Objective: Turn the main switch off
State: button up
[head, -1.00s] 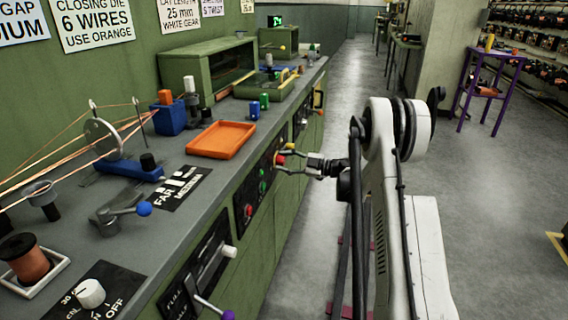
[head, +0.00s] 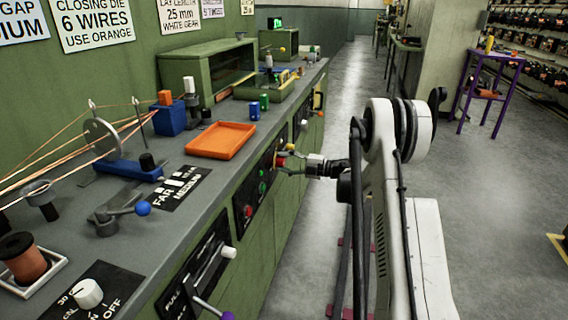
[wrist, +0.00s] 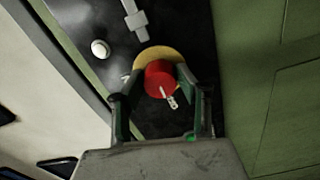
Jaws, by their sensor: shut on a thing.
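The main switch is a red round knob (wrist: 160,76) on a yellow backing disc (wrist: 153,53), set in a dark panel on the bench front. A small pale piece (wrist: 169,98) shows at the knob's face. In the head view the knob (head: 281,161) is small and partly hidden by my fingers. My gripper (wrist: 158,84) has a finger on each side of the knob and is shut on it. In the head view my gripper (head: 284,164) reaches in from the right, at the panel. The switch's labels are not readable.
An orange tray (head: 220,140) sits on the bench top above the panel. Green and red buttons (head: 262,187) lie nearer on the front. A white-knobbed lever (head: 229,252) and a purple-knobbed lever (head: 227,315) stick out nearer still.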

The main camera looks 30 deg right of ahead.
dwell(0.4)
jog(key=o, duration=1.1)
jog(key=shift+o, duration=0.2)
jog(key=shift+s, duration=0.1)
jog(key=v, duration=1.2)
